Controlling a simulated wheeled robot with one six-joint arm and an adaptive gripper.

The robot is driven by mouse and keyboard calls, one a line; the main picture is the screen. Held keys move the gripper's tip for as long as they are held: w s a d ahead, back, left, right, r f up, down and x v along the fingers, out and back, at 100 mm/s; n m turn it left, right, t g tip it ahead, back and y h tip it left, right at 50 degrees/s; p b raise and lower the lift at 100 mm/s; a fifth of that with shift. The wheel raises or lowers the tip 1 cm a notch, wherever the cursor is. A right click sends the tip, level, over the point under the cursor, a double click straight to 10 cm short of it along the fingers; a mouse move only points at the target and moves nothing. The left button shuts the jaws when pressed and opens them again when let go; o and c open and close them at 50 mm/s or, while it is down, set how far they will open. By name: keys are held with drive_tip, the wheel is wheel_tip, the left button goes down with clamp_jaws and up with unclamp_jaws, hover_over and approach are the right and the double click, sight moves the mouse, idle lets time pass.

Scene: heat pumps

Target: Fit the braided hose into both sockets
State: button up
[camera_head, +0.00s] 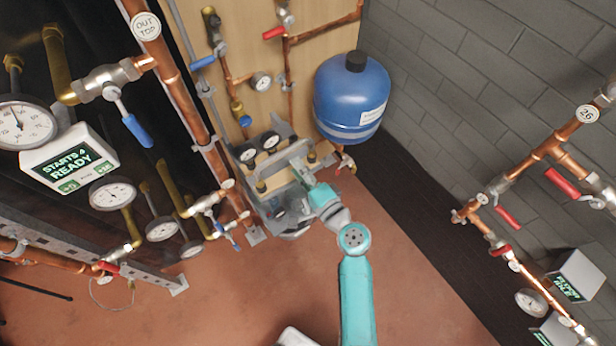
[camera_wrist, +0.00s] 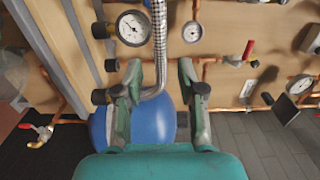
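The braided hose (camera_wrist: 159,42) is silver. In the wrist view it comes down from the top edge and bends left near its lower end. My gripper (camera_wrist: 160,72) is open, with one finger on each side of the hose and gaps visible beside its straight part. The bend's lower end runs behind the left finger, so its tip is hidden. Dark round fittings (camera_wrist: 101,97) show left of that finger; I cannot tell which are the sockets. In the head view my gripper (camera_head: 303,172) is at the low pipe assembly, and the hose cannot be made out clearly.
A blue tank (camera_head: 350,98) hangs on the wooden panel (camera_head: 328,28), right of the assembly. Gauges (camera_wrist: 133,28) and copper pipes (camera_head: 181,92) crowd around. A display reading "STARTS 4 READY" (camera_head: 68,160) is at the left. Red floor (camera_head: 415,285) lies open in front.

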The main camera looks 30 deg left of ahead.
sight(286, 154)
drive_tip(key=shift+x, duration=3.3)
clamp_jaws()
drive_tip(key=shift+r, duration=0.1)
drive_tip(key=shift+r, duration=1.9)
drive_tip(key=shift+s, duration=0.1)
